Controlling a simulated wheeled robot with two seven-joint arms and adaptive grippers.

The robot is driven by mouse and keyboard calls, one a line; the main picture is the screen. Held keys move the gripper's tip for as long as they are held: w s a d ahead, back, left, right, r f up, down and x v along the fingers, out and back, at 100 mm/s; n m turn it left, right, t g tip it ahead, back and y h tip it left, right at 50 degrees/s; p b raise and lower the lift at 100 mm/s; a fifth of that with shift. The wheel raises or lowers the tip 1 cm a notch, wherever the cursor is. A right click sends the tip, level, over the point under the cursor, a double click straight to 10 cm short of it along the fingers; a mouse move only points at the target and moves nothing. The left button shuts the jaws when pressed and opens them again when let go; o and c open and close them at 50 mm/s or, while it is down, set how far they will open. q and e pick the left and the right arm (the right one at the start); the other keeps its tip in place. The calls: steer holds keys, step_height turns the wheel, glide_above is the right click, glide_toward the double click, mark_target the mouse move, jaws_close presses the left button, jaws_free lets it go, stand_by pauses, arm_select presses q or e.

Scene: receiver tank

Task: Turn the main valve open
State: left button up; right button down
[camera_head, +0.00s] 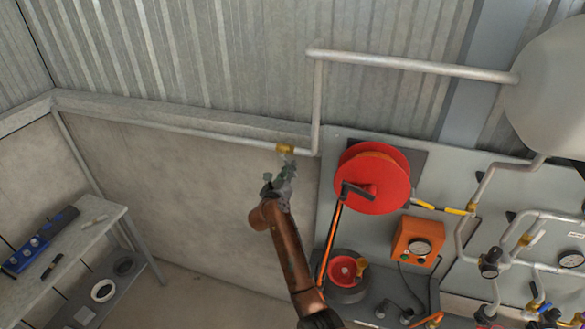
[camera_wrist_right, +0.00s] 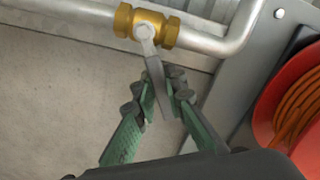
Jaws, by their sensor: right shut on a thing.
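The main valve is a brass body (camera_head: 285,149) on the grey pipe along the wall. It also shows at the top of the right wrist view (camera_wrist_right: 123,20). Its flat grey lever handle (camera_wrist_right: 154,68) hangs down from the valve, roughly across the pipe. My right gripper (camera_head: 283,173) is just below the valve, and its green fingers (camera_wrist_right: 163,92) are shut on the lower part of the handle. The handle's end is partly hidden between the fingers. My left gripper is not in view.
A red hose reel (camera_head: 372,180) on a grey panel stands right of my right arm, with an orange gauge box (camera_head: 416,243) below it. The pipe bends upward just right of the valve. A workbench (camera_head: 85,245) is at the left. The wall left of the valve is clear.

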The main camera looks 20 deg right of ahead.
steer(key=c, duration=2.3)
jaws_free()
steer(key=shift+a+r, duration=0.1)
steer(key=shift+r, duration=0.05)
steer(key=shift+c, duration=0.2)
steer(key=o, duration=0.4)
steer(key=shift+w, duration=0.1)
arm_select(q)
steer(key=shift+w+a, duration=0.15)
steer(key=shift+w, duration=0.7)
arm_select(e)
steer(key=v, duration=0.7)
steer(key=shift+s, duration=0.2)
steer(key=shift+a, duration=0.1)
